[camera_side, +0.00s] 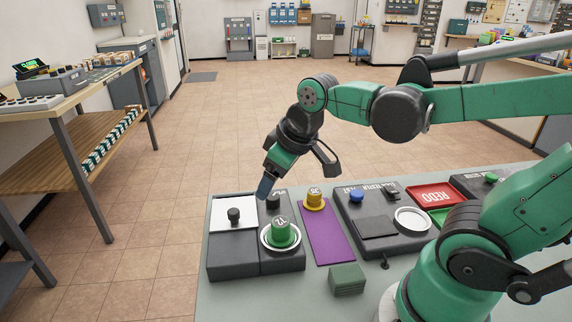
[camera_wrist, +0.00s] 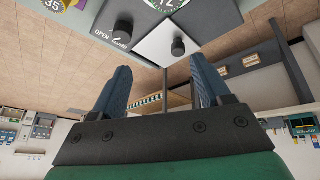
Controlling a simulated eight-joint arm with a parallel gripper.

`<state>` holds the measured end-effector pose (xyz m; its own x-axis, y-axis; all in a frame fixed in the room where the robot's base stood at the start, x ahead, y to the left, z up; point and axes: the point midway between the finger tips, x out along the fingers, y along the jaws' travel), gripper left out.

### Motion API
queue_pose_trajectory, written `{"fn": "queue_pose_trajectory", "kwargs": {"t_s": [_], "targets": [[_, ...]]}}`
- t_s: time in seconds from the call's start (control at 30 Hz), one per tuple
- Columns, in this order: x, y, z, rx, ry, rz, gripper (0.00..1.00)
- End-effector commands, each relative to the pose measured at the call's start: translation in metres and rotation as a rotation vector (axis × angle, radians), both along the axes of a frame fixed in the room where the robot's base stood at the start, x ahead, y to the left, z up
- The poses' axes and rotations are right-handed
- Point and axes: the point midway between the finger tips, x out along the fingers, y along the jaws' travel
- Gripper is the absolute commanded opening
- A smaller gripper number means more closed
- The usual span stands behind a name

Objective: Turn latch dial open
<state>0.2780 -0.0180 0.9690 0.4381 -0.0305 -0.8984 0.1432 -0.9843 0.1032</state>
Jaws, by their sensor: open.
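A black dial (camera_wrist: 122,30) stands beside the printed word OPEN in the wrist view. It also shows in the side view (camera_side: 273,202), on the dark grey box (camera_side: 226,264), its label partly hidden by my gripper. A second black knob (camera_side: 234,215) stands on a white plate to its left; this knob also shows in the wrist view (camera_wrist: 178,46). My gripper (camera_side: 265,189) is just above and left of the dial in the side view. Its two blue fingers (camera_wrist: 163,78) are apart and empty in the wrist view. I cannot tell whether a fingertip touches anything.
On the same box a green cylinder (camera_side: 281,233) marked 12 sits on a round white-rimmed seat. A yellow cylinder (camera_side: 314,197) stands on a purple mat (camera_side: 326,236). A green block (camera_side: 347,279) lies in front. A tester box (camera_side: 350,215) and red tray (camera_side: 437,197) are to the right.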

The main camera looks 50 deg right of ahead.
Motion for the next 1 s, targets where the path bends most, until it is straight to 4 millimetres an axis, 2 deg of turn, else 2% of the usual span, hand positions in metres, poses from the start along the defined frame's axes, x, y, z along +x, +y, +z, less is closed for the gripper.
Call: {"fn": "queue_pose_trajectory", "kwargs": {"t_s": [0.47, 1.0], "targets": [[-0.022, 0.019, -0.006, 0.119, -0.173, -0.137, 0.7], [-0.016, 0.011, -0.015, 0.031, 0.182, -0.018, 0.7]]}}
